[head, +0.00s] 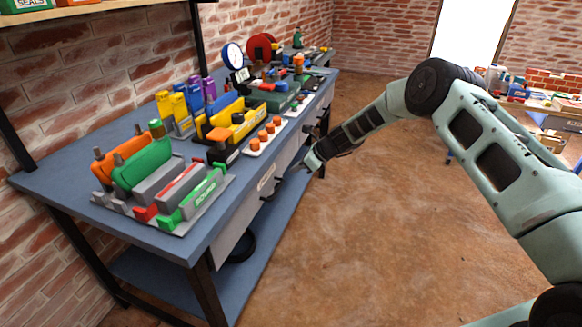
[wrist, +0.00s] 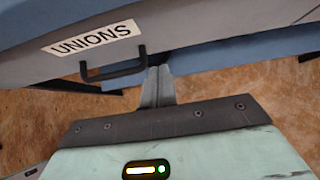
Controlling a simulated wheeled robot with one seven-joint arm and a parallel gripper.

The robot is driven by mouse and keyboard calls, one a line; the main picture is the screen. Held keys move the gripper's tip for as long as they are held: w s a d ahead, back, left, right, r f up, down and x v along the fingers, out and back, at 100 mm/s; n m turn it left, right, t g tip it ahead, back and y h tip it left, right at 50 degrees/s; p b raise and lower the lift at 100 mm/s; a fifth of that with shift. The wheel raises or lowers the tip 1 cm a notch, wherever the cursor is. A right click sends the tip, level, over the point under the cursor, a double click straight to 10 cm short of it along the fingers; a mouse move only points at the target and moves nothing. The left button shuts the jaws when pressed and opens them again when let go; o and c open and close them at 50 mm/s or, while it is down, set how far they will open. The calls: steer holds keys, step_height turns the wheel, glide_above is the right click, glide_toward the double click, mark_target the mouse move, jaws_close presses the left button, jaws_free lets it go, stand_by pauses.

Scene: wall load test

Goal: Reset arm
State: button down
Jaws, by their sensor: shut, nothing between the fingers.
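My arm reaches in from the right in the head view, and my gripper (head: 312,160) is beside the front of the blue workbench (head: 215,245), near its drawers. In the wrist view my gripper (wrist: 158,72) has its two fingers together with nothing between them. The fingertips are close to the right end of a black drawer handle (wrist: 113,69). I cannot tell whether they touch it. The drawer front (wrist: 180,25) is grey and carries a white label reading "UNIONS".
Green, orange and grey tools (head: 150,165) and several orange-capped parts (head: 263,135) crowd the bench top. A gauge (head: 232,56) stands farther back. The brown floor (head: 350,230) right of the bench is open. Another loaded table (head: 555,105) stands at the far right.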

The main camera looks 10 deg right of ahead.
steer(key=v, duration=0.9)
steer(key=s+a+r+n+g+h+p, duration=0.1)
steer(key=s+a+r+n+g+p, duration=0.1)
steer(key=s+a+r+n, duration=0.75)
steer(key=s+a+r+n+g+p, duration=0.2)
steer(key=s+a+r+n, duration=0.45)
steer(key=s, duration=0.55)
steer(key=s+d+r+n+h+p, duration=0.1)
steer(key=s+d+r+n+h, duration=0.1)
steer(key=s+n, duration=0.6)
steer(key=s+d+r+n+g+h+p, duration=0.1)
steer(key=s+r+n, duration=0.4)
steer(key=s, duration=1.5)
steer(key=d+n+h+p, duration=0.1)
steer(key=d+n+h, duration=0.1)
steer(key=n, duration=0.1)
steer(key=shift+r+h, duration=0.25)
steer(key=shift+h, duration=0.15)
